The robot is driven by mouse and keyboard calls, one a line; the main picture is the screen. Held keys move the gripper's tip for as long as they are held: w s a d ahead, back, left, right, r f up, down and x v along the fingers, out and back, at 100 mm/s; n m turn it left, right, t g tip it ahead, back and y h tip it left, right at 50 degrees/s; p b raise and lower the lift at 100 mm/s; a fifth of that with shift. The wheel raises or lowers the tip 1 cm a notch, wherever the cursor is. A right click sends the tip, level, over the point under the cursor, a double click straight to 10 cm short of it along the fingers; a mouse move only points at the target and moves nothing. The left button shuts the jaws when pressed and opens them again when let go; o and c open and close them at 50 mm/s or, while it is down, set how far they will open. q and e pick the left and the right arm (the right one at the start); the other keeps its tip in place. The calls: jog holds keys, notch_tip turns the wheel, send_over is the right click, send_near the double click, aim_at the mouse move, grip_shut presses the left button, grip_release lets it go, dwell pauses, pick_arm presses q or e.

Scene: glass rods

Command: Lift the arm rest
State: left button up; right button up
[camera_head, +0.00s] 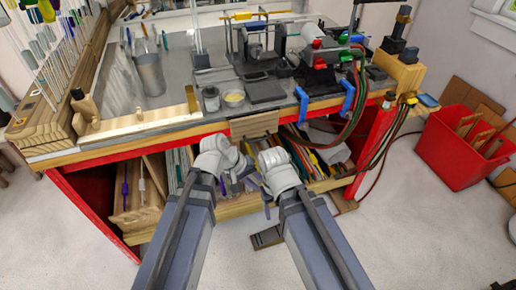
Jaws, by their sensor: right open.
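The arm rest appears to be the small light-wood panel (254,125) at the middle of the workbench's front edge. It hangs there, tilted down toward me. My two arms reach up from the bottom of the view, and both grippers are below and in front of the panel, apart from it. My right gripper (262,201) is open and empty, just right of the middle. My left gripper (236,183) is close beside it; its fingers are small and partly hidden by my wrist, so their opening is unclear.
The workbench (190,122) carries a metal cup (149,74), a jar (211,98), a yellow dish (234,98) and a torch with red and green knobs (319,55). Hoses hang at the right. Coloured rods lie on the shelf below. A red bin (455,160) stands on the floor.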

pick_arm(q)
jog(key=w+a+f+n+t+h+b, duration=0.1)
jog(key=w+n+t+h+b, duration=0.3)
jog(key=w+n+b, duration=0.4)
jog(key=n+t+h+b, duration=0.2)
jog(key=n+t+b, duration=0.1)
jog(key=n+t, duration=0.1)
send_near(255, 141)
jog(key=x, duration=0.4)
jog(key=shift+b+x, duration=0.9)
jog(key=shift+x, duration=3)
grip_shut()
